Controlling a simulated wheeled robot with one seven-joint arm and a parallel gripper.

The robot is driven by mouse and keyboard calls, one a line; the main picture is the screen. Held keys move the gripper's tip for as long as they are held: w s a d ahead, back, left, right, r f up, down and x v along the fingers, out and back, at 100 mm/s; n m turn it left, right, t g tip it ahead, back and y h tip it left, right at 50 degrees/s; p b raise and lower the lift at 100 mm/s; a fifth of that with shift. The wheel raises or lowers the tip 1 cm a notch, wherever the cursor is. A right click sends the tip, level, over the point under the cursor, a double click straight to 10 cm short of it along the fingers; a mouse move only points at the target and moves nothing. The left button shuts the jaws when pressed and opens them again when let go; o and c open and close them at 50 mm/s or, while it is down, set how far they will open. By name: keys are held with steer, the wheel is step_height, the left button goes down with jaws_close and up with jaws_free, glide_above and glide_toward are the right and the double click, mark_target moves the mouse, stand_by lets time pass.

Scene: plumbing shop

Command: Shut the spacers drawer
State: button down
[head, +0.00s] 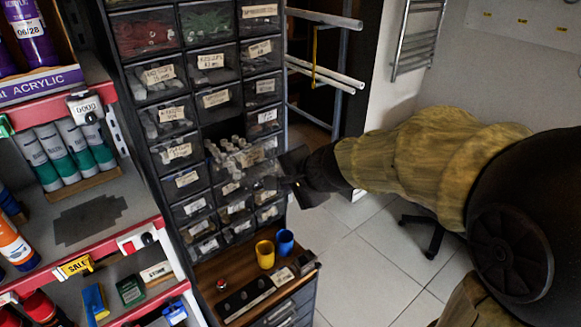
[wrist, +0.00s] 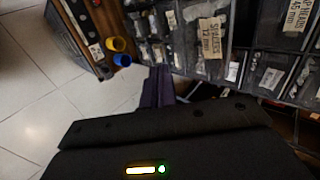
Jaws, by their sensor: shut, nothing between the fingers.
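The spacers drawer shows in the wrist view (wrist: 196,38), its tan label reading "SPACERS 12 mm". In the head view a clear drawer (head: 243,168) full of pale pieces stands out from the cabinet, and it appears to be this one. My gripper (head: 290,172) is just right of its front in the head view. In the wrist view my gripper's dark fingers (wrist: 158,82) are together with nothing between them, near the drawer's lower left edge. I cannot tell whether they touch it.
Closed labelled drawers surround it in the dark cabinet (head: 187,180). Below, a wooden ledge holds a yellow cup (head: 264,254) and a blue cup (head: 285,242). A shelf of paints and tubes (head: 85,195) stands left. Open tiled floor (head: 365,245) lies right.

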steer(key=w+a+f+p, duration=0.1)
steer(key=w+a, duration=0.2)
steer(key=w, duration=0.2)
steer(key=shift+a+f, duration=0.15)
steer(key=shift+f, duration=0.2)
